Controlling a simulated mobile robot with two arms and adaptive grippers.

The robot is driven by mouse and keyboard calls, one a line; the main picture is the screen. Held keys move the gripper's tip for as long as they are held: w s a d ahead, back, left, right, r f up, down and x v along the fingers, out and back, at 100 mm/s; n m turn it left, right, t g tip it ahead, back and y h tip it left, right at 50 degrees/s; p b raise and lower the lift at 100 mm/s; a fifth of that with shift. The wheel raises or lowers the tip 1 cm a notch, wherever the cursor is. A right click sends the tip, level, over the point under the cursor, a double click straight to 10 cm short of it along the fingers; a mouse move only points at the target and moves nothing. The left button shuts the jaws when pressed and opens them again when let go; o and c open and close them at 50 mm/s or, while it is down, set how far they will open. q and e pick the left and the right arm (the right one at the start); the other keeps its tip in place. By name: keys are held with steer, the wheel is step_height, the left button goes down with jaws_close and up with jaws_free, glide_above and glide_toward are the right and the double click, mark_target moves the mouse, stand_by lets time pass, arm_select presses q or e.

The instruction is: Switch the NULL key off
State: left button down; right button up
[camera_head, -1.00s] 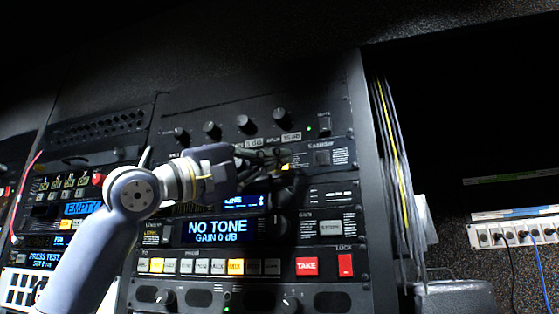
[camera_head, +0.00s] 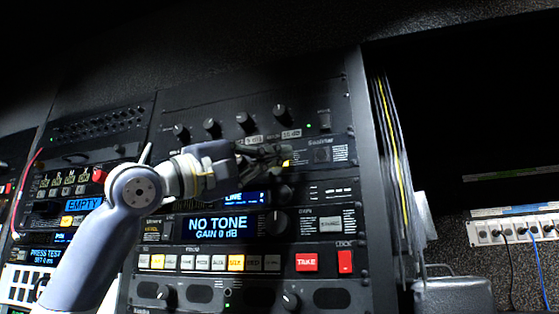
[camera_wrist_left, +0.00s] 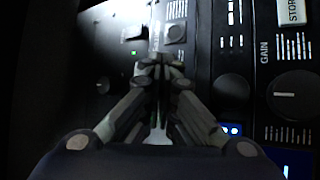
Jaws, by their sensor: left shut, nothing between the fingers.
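I cannot read the word NULL on any key in either view. My left gripper (camera_head: 284,160) is shut and empty, in front of the rack panel above the NO TONE display (camera_head: 217,226). A small yellow patch (camera_head: 287,163) shows at its fingertips; I cannot tell if it is a lit key. In the left wrist view the shut fingers (camera_wrist_left: 160,62) point at a dark panel. A dark square key (camera_wrist_left: 175,33) shows just beyond the fingertips; its label is not legible. I cannot tell whether the fingers touch the panel. My right gripper is not in view.
Below the display is a row of keys (camera_head: 209,263), some lit yellow, with a red TAKE key (camera_head: 306,262) and a red LOCK switch (camera_head: 345,261). Knobs (camera_head: 246,122) stand above the gripper. A large gain knob (camera_wrist_left: 293,93) is right of the fingers in the wrist view.

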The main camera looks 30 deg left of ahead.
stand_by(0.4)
arm_select(q)
steer(key=shift+w, duration=0.15)
steer(key=shift+w+a, duration=0.1)
steer(key=shift+w, duration=0.25)
stand_by(0.3)
steer(key=shift+w+a+p, duration=0.1)
steer(key=shift+w+p, duration=0.2)
stand_by(0.4)
steer(key=shift+s, duration=0.1)
steer(key=shift+s+d+b, duration=0.2)
steer(key=shift+s+b, duration=0.1)
steer(key=shift+s, duration=0.35)
